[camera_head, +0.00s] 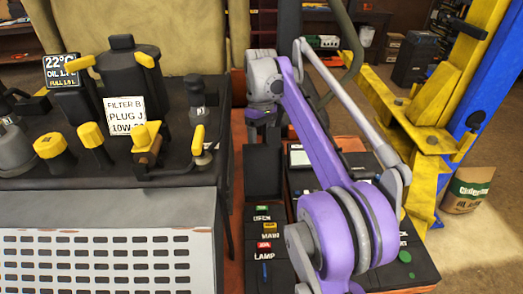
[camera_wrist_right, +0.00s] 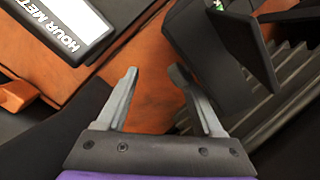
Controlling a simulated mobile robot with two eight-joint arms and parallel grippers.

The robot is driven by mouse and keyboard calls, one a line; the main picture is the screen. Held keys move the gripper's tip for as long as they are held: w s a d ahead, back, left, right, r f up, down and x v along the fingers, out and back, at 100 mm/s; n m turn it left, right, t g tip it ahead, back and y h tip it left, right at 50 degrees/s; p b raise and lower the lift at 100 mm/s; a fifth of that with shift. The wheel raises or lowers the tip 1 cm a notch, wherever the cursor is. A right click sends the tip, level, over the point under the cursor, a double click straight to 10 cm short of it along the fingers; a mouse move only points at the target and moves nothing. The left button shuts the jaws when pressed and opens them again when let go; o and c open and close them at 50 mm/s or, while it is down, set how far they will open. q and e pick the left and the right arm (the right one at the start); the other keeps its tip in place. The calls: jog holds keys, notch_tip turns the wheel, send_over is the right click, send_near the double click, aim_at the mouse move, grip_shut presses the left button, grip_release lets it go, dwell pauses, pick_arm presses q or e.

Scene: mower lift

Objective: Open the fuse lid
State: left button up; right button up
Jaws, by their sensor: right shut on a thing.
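My right gripper shows at the bottom middle of the wrist view (camera_wrist_right: 155,75), its two grey fingers pointing up over an orange surface. In the head view it hangs down at the wrist (camera_head: 262,112), by a dark upright box (camera_head: 262,165). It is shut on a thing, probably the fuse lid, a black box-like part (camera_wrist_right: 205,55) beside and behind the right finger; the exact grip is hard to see. A thin black flap (camera_wrist_right: 262,50) stands beside this part, and a small green bit shows near its top. My left gripper is not in view.
A white panel with "HOUR MET" lettering (camera_wrist_right: 65,25) lies left of the gripper. Black ribs (camera_wrist_right: 290,85) lie at the right. In the head view, yellow-handled engine parts (camera_head: 90,135) stand left, labelled switches (camera_head: 263,227) sit below, and a yellow lift post (camera_head: 440,100) stands right.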

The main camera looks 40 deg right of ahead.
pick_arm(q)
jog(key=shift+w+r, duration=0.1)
pick_arm(e)
jog(key=shift+w+r, duration=0.1)
jog(key=shift+r, duration=0.05)
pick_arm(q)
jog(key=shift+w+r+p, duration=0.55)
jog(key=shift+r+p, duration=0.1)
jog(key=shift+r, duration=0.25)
pick_arm(e)
jog(key=v, duration=0.7)
jog(key=shift+r, duration=0.25)
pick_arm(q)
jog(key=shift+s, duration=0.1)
